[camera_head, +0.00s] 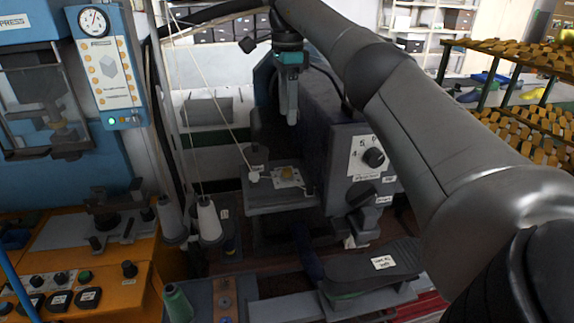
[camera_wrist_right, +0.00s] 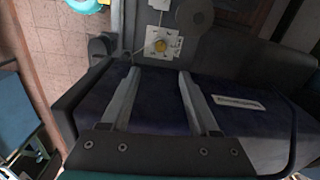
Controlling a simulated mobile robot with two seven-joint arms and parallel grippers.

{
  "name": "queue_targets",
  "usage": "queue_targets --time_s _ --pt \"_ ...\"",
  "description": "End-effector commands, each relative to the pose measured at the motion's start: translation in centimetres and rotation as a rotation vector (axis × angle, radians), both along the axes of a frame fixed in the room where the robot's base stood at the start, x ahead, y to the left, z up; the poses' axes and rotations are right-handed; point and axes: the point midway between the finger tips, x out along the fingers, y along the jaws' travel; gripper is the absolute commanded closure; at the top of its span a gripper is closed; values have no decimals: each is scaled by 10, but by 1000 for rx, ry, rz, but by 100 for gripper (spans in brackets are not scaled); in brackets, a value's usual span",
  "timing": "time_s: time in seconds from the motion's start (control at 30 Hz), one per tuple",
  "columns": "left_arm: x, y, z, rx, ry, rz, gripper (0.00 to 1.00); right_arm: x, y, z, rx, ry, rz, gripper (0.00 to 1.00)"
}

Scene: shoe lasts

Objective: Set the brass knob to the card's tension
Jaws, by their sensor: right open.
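The brass knob (camera_head: 287,174) sits at the middle of a white dial plate (camera_head: 298,184) on the grey machine's flat ledge. In the right wrist view the knob (camera_wrist_right: 160,45) shows beyond my fingertips, with marks around it too small to read. My right gripper (camera_head: 289,112) hangs pointing down above and behind the ledge, apart from the knob. Its two fingers (camera_wrist_right: 157,76) are spread with nothing between them. A white card (camera_head: 383,263) with print I cannot read lies on the dark pedal-like part at the lower right. My left gripper is not in view.
A black numbered dial (camera_head: 374,157) is on the machine's side. A green spool (camera_head: 178,303) stands in front. Racks of shoe lasts (camera_head: 520,120) stand at right.

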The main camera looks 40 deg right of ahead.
Motion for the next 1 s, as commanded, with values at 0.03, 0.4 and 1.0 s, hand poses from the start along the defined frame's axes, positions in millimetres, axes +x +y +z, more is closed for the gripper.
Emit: queue_targets --time_s 0.03,0.4,1.0 --pt "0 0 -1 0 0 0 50 -1 0 -6 0 4 -1 38" --pt "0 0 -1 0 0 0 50 -1 0 -69 2 4 1 38" --pt "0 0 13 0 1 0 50 0 1 -149 1 -2 2 38"
